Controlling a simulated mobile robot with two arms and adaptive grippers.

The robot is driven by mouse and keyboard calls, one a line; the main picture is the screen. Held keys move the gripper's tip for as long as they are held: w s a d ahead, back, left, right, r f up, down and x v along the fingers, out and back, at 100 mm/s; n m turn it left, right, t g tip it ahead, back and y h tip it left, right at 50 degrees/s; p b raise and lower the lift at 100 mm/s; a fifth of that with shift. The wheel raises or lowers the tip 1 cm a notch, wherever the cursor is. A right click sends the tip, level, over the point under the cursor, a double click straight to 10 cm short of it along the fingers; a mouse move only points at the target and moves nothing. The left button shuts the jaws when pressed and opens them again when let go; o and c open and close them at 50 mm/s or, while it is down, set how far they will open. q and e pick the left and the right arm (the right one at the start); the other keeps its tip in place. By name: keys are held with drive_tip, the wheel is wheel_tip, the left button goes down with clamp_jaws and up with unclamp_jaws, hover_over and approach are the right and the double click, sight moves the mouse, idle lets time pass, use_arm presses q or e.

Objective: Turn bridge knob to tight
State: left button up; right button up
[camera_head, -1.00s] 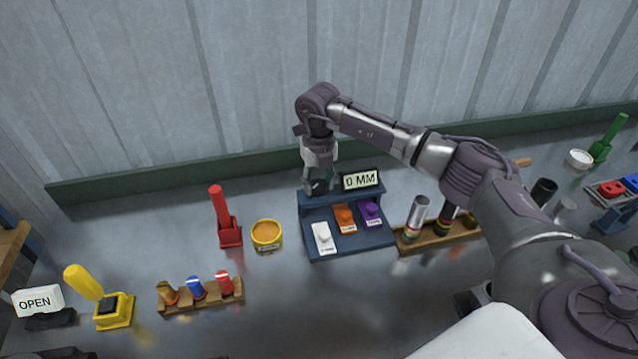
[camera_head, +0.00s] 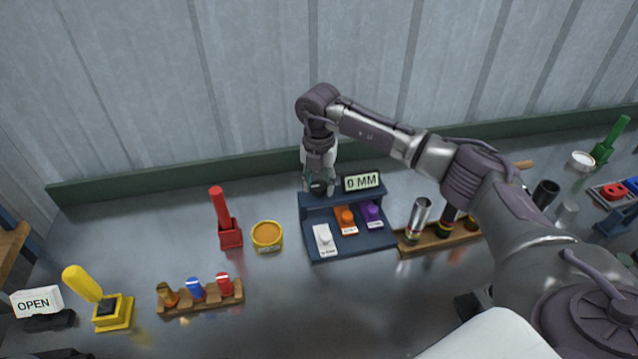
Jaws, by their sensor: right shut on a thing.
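A dark blue stand (camera_head: 379,240) sits near the middle of the metal bench. A display reading "0 MM" (camera_head: 362,182) is on its raised back ledge. A white knob (camera_head: 323,236), an orange knob (camera_head: 346,217) and a purple knob (camera_head: 371,211) sit on its sloped front; their small labels are too small to read. My right gripper (camera_head: 318,188) points down at the left end of the back ledge, beside the display. It is shut on a small dark knob (camera_head: 318,187) there, mostly hidden by the fingers. My left gripper is not in view.
A red lever (camera_head: 225,220) and a yellow-orange tub (camera_head: 266,236) stand left of the stand. A wooden rack (camera_head: 413,244) with metal tubes is close on its right. Front left are a rack of coloured pieces (camera_head: 201,296), a yellow lever (camera_head: 98,298) and an "OPEN" sign (camera_head: 36,302).

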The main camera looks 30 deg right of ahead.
sight(319, 186)
drive_tip(key=shift+r, duration=0.1)
idle(0.3)
drive_tip(key=o, duration=1.1)
drive_tip(key=shift+o, duration=0.2)
wheel_tip(319, 186, up, 12)
